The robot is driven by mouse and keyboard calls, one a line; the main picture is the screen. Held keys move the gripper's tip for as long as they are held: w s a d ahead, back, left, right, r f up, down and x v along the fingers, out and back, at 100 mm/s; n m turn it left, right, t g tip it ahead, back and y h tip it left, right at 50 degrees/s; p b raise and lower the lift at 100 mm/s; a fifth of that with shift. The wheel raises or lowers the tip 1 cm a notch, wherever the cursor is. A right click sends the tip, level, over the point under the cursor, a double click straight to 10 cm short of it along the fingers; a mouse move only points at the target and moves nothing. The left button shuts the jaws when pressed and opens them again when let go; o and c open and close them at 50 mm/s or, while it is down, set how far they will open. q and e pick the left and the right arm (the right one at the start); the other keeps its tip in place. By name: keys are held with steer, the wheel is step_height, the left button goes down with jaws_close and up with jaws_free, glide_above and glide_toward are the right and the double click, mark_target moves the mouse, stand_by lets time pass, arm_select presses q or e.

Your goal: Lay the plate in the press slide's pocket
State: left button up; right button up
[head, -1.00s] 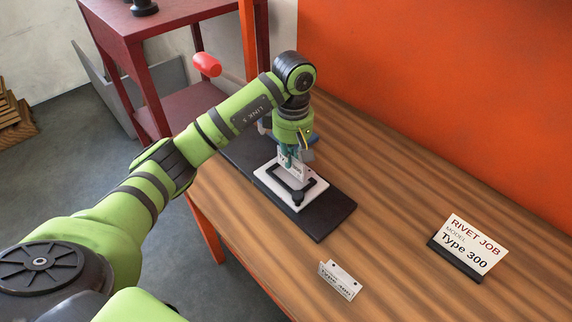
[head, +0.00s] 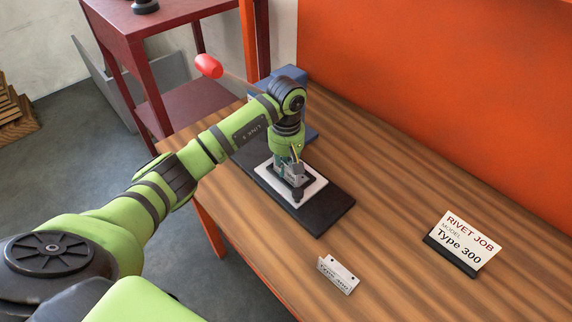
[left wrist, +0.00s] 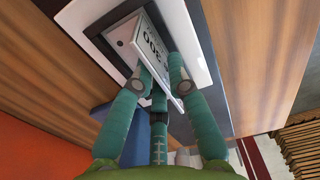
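The plate (left wrist: 152,42), pale with "300" on it, is held between the fingers of my left gripper (left wrist: 160,75) in the left wrist view. It is tilted over the slide's dark pocket; whether it touches the pocket is unclear. In the head view my left gripper (head: 292,170) is low over the press slide (head: 317,188), a white block with a dark pocket. The arm partly hides the plate and pocket there. The slide also shows in the left wrist view (left wrist: 75,17). My right gripper is not in view.
The slide sits on a black base (head: 335,212) on the wooden bench (head: 420,190). The blue press (head: 292,73) stands behind my arm, with a red lever knob (head: 208,66). The bench's right side is clear.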

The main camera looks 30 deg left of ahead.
mark_target(286, 177)
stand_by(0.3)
arm_select(q)
steer(key=shift+r+p, duration=0.3)
steer(key=shift+p, duration=0.05)
step_height(286, 177, up, 7)
steer(key=b, duration=0.2)
steer(key=shift+r+b, duration=0.15)
steer(key=shift+b, duration=0.2)
